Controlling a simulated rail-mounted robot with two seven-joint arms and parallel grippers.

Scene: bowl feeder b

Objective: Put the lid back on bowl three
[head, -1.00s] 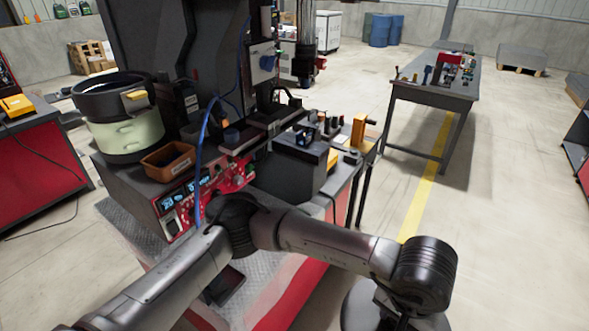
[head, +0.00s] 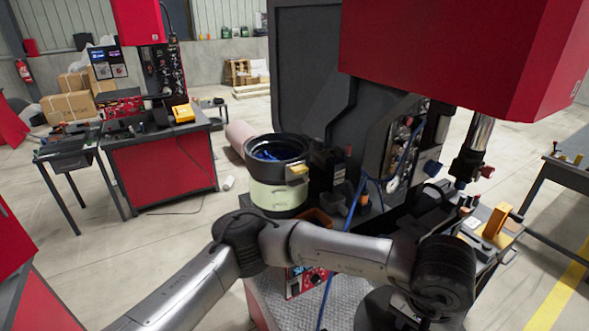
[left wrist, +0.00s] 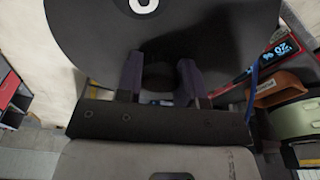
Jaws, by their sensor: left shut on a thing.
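My left gripper (left wrist: 160,82) is shut on a dark round lid (left wrist: 95,40), which fills the top of the left wrist view. The lid has a white mark near the top edge, cut off by the frame. In the head view the lid (head: 372,312) shows partly at the bottom, below my wrist. A pale green bowl (head: 277,195) with a black rim stands open on the machine bench, with blue inside. Its number is not readable. The bowl also shows at the right of the left wrist view (left wrist: 290,119), apart from the lid. My right gripper is out of view.
A brown bin (left wrist: 280,87) sits beside the bowl, near a lit control panel (left wrist: 278,53). A tall dark machine panel (head: 302,75) stands behind the bowl. A red housing (head: 450,55) overhangs at the upper right. A red workbench (head: 160,170) stands further left.

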